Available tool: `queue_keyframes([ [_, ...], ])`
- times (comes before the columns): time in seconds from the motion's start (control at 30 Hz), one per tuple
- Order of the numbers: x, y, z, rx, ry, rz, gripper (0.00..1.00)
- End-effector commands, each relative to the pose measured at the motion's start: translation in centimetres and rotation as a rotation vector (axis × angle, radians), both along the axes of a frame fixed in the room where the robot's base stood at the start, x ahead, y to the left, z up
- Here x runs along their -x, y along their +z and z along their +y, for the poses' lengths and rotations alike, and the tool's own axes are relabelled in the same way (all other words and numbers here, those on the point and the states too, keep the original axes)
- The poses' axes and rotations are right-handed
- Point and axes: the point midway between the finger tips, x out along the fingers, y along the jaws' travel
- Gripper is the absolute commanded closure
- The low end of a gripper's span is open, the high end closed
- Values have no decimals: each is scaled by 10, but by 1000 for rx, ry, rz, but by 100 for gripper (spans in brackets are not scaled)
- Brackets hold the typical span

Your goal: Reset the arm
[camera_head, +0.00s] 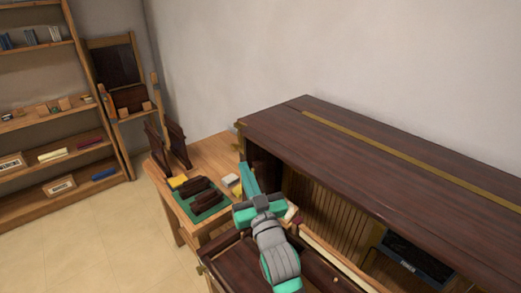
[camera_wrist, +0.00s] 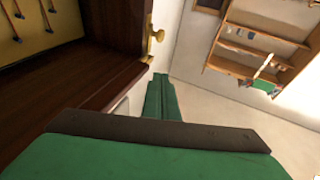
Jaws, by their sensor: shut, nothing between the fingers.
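My gripper (camera_head: 246,178) is teal and shut, with nothing between its fingers. In the camera_head view it reaches past the near left end of the dark wooden piano (camera_head: 330,140), over the edge of a small work table. In the wrist view the green fingers (camera_wrist: 161,98) are together and stand apart from the dark wood on the left. My grey and teal arm hides part of the piano's front and keyboard area. A brass knob (camera_wrist: 155,36) shows on the dark wood edge in the wrist view.
The work table (camera_head: 210,152) holds a green mat (camera_head: 211,212) with dark wooden blocks, a yellow block (camera_head: 178,182) and upright dark panels (camera_head: 177,143). A wooden shelf (camera_head: 55,130) stands at the far left. The tiled floor (camera_head: 110,230) is clear.

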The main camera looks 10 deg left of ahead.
Motion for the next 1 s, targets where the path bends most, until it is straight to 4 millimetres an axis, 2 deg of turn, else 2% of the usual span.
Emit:
queue_keyframes([
  [0.23,9,1,2,-77,-11,-6,100],
  [0.47,32,-10,-5,-246,-69,-4,100],
  [0.77,71,-58,-25,-399,-186,44,100],
  [1.0,115,-114,-43,-454,-295,118,100],
])
